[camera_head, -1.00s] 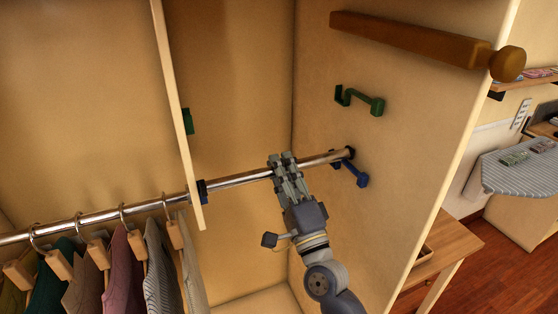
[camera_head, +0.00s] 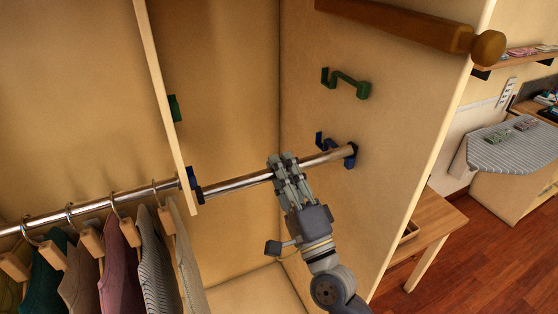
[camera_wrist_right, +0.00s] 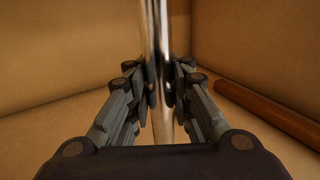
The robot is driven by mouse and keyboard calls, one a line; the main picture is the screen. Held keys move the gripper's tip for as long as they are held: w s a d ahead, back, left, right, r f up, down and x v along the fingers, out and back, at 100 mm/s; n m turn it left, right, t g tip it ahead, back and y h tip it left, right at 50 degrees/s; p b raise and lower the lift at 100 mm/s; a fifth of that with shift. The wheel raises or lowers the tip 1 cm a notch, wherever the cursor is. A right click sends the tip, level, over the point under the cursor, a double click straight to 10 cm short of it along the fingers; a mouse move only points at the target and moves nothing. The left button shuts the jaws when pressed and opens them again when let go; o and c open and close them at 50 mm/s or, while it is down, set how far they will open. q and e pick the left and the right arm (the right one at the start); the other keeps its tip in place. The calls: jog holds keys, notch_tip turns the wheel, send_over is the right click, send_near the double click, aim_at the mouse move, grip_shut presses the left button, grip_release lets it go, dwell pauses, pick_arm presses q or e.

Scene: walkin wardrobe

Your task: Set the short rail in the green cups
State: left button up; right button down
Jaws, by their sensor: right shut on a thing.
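The short rail (camera_head: 236,184) is a chrome bar spanning the right bay, from the divider to the right wall. My right gripper (camera_head: 286,166) is shut on it, right of its middle; the wrist view also shows the rail (camera_wrist_right: 156,60) between the fingers. Its right end is at the front part of the right blue cup (camera_head: 323,142); I cannot tell whether they touch. Its left end is beside the left blue cup (camera_head: 192,178). The right green cup (camera_head: 347,82) is higher on the right wall and empty. The left green cup (camera_head: 174,108) is partly hidden by the divider. My left gripper is out of view.
The divider (camera_head: 160,90) bounds the bay on the left. Another rail (camera_head: 88,207) left of it carries several hung garments (camera_head: 120,270). The bay below the rail looks clear.

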jog(key=shift+s+d+r, duration=0.1)
jog(key=shift+s+d, duration=0.3)
jog(key=shift+s, duration=0.5)
jog(key=shift+s+d, duration=0.35)
jog(key=shift+s, duration=0.5)
